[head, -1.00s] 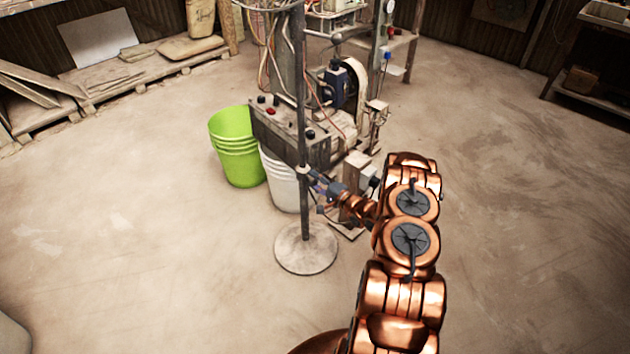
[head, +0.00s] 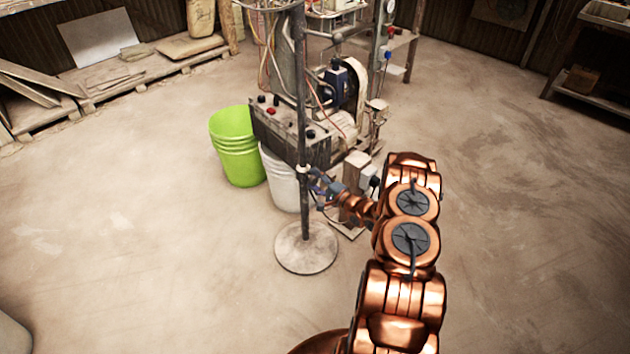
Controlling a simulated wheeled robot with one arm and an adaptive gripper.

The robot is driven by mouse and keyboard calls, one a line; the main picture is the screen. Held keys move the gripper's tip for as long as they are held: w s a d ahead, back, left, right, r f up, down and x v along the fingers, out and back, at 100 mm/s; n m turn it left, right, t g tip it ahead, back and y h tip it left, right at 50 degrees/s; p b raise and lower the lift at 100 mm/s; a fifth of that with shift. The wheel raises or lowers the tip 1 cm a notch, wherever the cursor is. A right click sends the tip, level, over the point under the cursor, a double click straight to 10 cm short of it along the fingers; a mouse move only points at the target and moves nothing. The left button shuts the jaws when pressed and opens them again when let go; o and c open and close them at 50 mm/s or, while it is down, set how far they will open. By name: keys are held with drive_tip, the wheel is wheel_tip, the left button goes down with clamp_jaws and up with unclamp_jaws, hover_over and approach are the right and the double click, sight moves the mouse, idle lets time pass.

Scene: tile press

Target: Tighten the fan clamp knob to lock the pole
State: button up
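The upright dark pole (head: 302,110) rises from a round pale base plate (head: 306,248) on the floor. A small light collar, the clamp (head: 303,170), sits around the pole at about the height of my gripper. My gripper (head: 315,184) is just right of the pole at this clamp, with its dark blue-grey fingers pointing left toward it. The clamp knob cannot be made out; it is too small or hidden by the fingers. Whether the fingers touch or hold it cannot be told.
A machine with a control box (head: 290,135) stands right behind the pole. A stack of green buckets (head: 236,150) and a white bucket (head: 281,180) stand behind it to the left. Floor (head: 150,230) is clear on the left and right. A shelf (head: 590,95) stands far right.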

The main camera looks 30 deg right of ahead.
drive_tip(key=shift+o, duration=0.5)
drive_tip(key=shift+s+d, duration=0.1)
drive_tip(key=shift+s+d, duration=0.1)
drive_tip(key=shift+s, duration=0.25)
drive_tip(key=v, duration=1.1)
